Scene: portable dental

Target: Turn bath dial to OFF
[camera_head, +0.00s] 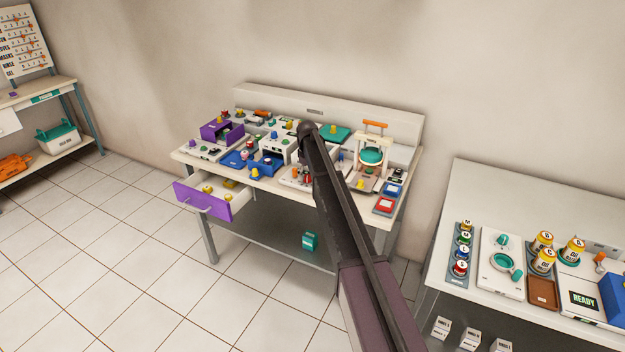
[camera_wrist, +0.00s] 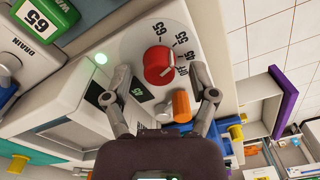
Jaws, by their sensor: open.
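A red dial (camera_wrist: 159,66) with a white pointer line sits on a white round scale with printed numbers, in the wrist view. The pointer line slants toward the scale's right side, near the numbers. My gripper (camera_wrist: 160,73) is open, with one finger on each side of the dial. I cannot tell whether either finger touches it. A small dark display (camera_wrist: 138,91) reading 65 is between the fingers, below the dial. In the head view my arm hides the dial, and my gripper is not clear there.
An orange knob (camera_wrist: 182,106) stands by the right finger. Tiled floor is clear in front.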

